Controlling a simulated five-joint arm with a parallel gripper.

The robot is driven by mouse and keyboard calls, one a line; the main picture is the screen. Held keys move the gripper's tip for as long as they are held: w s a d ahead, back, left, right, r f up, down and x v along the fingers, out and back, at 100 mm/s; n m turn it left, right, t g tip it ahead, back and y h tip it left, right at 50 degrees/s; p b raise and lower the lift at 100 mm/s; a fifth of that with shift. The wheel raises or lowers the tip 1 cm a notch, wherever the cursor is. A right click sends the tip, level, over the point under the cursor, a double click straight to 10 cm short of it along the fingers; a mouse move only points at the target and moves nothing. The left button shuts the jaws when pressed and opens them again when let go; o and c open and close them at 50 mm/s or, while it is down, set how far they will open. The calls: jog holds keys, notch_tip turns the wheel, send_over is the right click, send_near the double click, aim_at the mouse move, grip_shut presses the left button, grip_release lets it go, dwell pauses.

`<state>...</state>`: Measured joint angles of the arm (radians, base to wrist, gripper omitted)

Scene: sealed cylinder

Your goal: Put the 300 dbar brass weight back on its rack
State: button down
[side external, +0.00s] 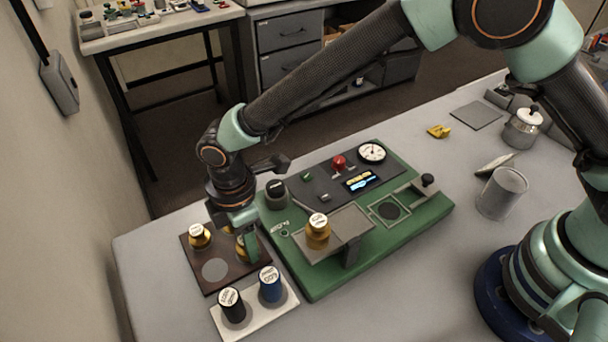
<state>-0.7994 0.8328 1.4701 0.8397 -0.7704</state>
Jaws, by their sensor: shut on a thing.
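My gripper (246,247) points down over the right part of a dark brown rack board (208,284). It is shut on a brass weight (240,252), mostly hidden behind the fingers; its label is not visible. I cannot tell whether this weight touches the board. Another brass weight (199,239) with a white label stands at the board's back left. A bare grey round spot shows at the board's front. A third brass weight (318,233) stands upright on the grey platform of the green apparatus (420,222). The labels are too small to read surely.
A white rack (257,319) with a black weight (232,306) and a blue weight (270,285) stands just in front of the brown board. The green apparatus is close on the right, with a dark knob (276,193) near my wrist. A grey cup (502,192) stands far right.

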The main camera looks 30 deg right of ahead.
jog(key=shift+f, duration=0.1)
jog(key=shift+c, duration=1.7)
grip_release()
notch_tip(320, 180, up, 12)
jog(key=w+d+r+m+t, duration=0.1)
jog(key=w+d+r+m, duration=0.25)
jog(key=d+r, duration=0.35)
jog(key=s+d+r+m+t, duration=0.1)
jog(key=s+d+m, duration=0.2)
jog(key=d, duration=0.6)
jog(key=s+d+r+m+t, duration=0.1)
jog(key=s+d+m+t, duration=0.1)
jog(key=d+m, duration=0.4)
jog(key=s+d+r+m+t, duration=0.1)
jog(key=s+d+m, duration=0.3)
jog(key=d, duration=0.9)
jog(key=shift+r+m+t, duration=0.3)
jog(key=shift+r+m, duration=0.2)
jog(key=shift+m, duration=0.25)
